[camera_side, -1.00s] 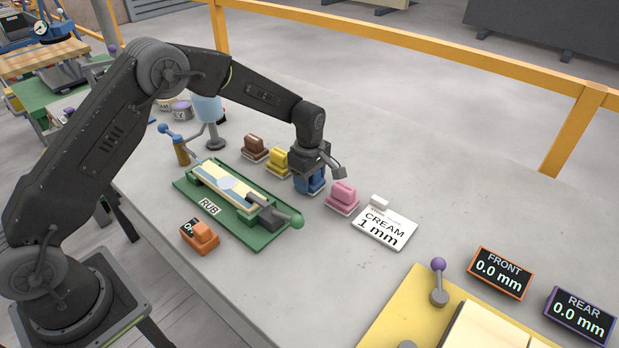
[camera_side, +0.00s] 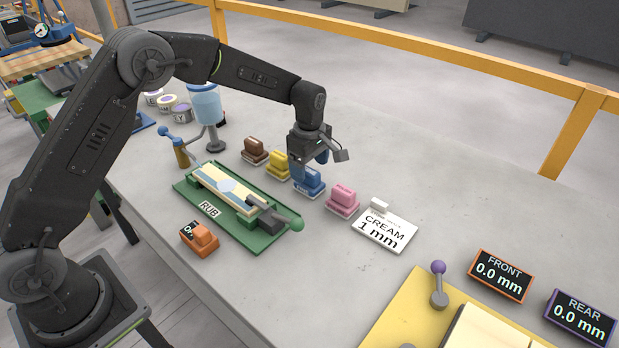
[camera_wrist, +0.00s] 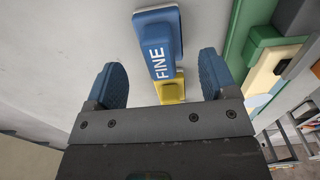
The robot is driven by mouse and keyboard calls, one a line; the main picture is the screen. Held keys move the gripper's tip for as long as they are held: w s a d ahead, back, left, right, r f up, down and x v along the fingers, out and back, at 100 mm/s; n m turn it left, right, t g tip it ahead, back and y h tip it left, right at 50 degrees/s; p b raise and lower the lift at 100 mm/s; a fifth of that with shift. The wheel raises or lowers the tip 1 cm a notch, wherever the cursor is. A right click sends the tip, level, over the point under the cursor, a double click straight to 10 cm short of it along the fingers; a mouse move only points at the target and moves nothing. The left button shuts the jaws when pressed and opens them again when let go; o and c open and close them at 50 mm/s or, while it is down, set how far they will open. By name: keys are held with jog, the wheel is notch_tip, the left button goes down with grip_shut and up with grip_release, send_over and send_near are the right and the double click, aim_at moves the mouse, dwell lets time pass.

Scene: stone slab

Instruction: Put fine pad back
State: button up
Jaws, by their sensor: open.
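The fine pad (camera_side: 307,182) is blue, with FINE lettered on it in the wrist view (camera_wrist: 160,48). It stands on the slab in a row of pads, between the yellow pad (camera_side: 279,164) and the pink pad (camera_side: 342,198).
A brown pad (camera_side: 255,150) stands at the row's far end. The green RUB fixture (camera_side: 245,236) holds a pale strip left of the row. A CREAM 1 mm sign (camera_side: 385,230) lies to the right. A blue-topped lamp-like stand (camera_side: 206,105) rises behind.

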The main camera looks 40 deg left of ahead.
aim_at(310, 171)
notch_tip(310, 171, up, 6)
jog(key=shift+r, duration=0.25)
jog(key=shift+s+r, duration=0.15)
jog(key=shift+r, duration=0.2)
jog(key=s+a+r+m+t, duration=0.1)
jog(key=s+r+m+t, duration=0.2)
jog(key=s+r+m, duration=0.8)
jog(key=s+a+m+t, duration=0.1)
jog(key=s+m, duration=0.6)
jog(key=s, duration=1.4)
jog(key=shift+s+r+t, duration=0.2)
jog(key=shift+r+t, duration=0.15)
jog(key=shift+t, duration=0.45)
